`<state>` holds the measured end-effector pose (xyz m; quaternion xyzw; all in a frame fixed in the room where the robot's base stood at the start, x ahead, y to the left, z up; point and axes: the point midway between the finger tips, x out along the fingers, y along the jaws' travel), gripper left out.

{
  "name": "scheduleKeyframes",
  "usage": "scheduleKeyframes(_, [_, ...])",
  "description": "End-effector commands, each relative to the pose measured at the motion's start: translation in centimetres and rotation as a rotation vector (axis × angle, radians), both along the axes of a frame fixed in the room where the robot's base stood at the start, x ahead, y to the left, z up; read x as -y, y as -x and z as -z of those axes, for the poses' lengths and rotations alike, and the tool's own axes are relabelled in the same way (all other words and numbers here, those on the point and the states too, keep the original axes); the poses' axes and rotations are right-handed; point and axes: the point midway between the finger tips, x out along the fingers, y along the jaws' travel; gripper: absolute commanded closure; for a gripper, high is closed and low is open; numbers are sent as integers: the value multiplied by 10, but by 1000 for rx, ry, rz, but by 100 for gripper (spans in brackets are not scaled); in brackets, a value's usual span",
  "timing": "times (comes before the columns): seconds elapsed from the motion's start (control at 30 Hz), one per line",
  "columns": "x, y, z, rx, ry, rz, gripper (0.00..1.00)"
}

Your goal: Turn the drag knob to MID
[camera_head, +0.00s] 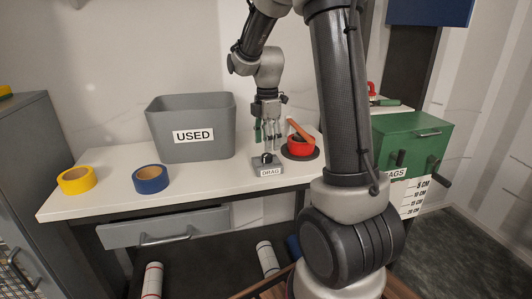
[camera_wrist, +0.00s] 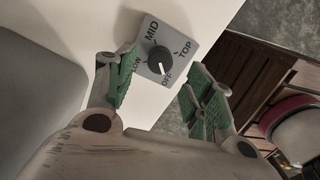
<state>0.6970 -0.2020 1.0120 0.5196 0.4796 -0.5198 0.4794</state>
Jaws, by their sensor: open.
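The drag knob (camera_head: 267,157) is a small black dial on a grey box labelled DRAG (camera_head: 270,171), near the front edge of the white bench. My gripper (camera_head: 268,143) hangs just above the box, fingers down. In the wrist view my gripper (camera_wrist: 160,78) is open, with a green-padded finger on each side of the knob. No contact with the knob is visible.
A grey bin labelled USED (camera_head: 191,150) stands left of the knob. Yellow tape (camera_head: 68,183) and blue tape (camera_head: 150,185) lie further left. A red bowl (camera_head: 299,149) with an orange-brown handle stands close on the right. A green cabinet (camera_head: 410,145) is at far right.

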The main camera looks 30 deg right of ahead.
Motion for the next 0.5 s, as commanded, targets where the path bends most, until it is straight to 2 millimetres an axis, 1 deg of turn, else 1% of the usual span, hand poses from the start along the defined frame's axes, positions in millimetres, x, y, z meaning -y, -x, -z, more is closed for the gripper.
scheduleKeyframes(0.03, [0, 0, 10, -3, 0, 0, 47])
scheduleKeyframes(0.1, [0, 1, 22, -3, 0, 1, 47])
scheduleKeyframes(0.2, [0, 0, 35, -2, 0, 2, 47])
scheduleKeyframes(0.33, [0, 0, 45, -1, 0, 2, 47])
scheduleKeyframes(0.5, [0, 0, 48, 0, 0, 3, 47])
